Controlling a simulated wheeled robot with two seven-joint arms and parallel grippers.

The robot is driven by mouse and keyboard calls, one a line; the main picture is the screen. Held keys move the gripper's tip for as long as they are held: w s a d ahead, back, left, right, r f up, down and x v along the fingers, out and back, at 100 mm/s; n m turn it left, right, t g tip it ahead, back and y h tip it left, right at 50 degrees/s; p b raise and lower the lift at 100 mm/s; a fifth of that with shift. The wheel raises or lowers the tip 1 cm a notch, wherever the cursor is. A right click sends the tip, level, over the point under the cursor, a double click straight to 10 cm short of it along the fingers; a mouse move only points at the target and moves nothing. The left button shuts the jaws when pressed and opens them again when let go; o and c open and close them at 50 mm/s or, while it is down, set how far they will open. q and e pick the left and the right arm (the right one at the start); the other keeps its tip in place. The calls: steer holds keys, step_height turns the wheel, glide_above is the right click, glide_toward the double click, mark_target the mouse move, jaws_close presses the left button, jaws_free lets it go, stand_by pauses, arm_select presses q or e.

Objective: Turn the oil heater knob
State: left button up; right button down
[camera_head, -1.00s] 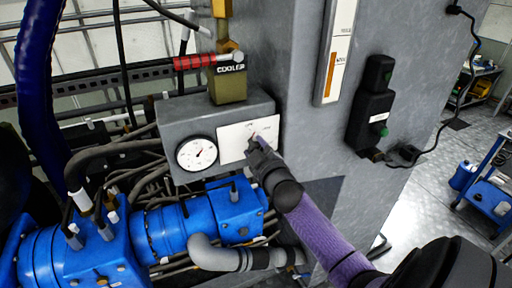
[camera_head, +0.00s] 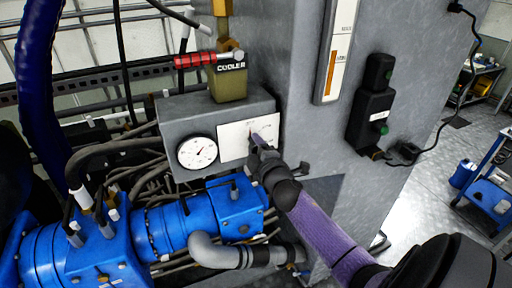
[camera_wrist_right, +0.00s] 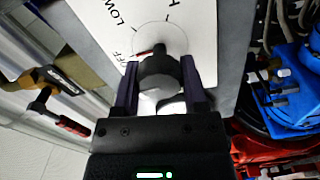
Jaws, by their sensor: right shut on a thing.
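The oil heater knob (camera_wrist_right: 160,68) is a dark round knob with a red pointer on a white dial plate (camera_head: 233,142). In the right wrist view the plate reads OFF, LOW and a partly cut-off H. The red pointer points left, close to the OFF mark. My right gripper (camera_head: 257,145) is at the plate in the head view and hides most of the knob. In the right wrist view its two fingers (camera_wrist_right: 160,85) are on either side of the knob, shut on it. My left gripper is not in view.
A round gauge (camera_head: 197,152) is left of the plate on the grey box (camera_head: 180,112). A red-handled valve (camera_head: 195,60) marked COOLER is above. Blue pump parts (camera_head: 235,207) and hoses lie below. A black switch box (camera_head: 371,115) is on the grey wall to the right.

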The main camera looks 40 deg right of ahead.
stand_by(0.4)
steer(key=shift+c, duration=0.7)
jaws_free()
steer(key=v, duration=1)
steer(key=shift+b, duration=0.3)
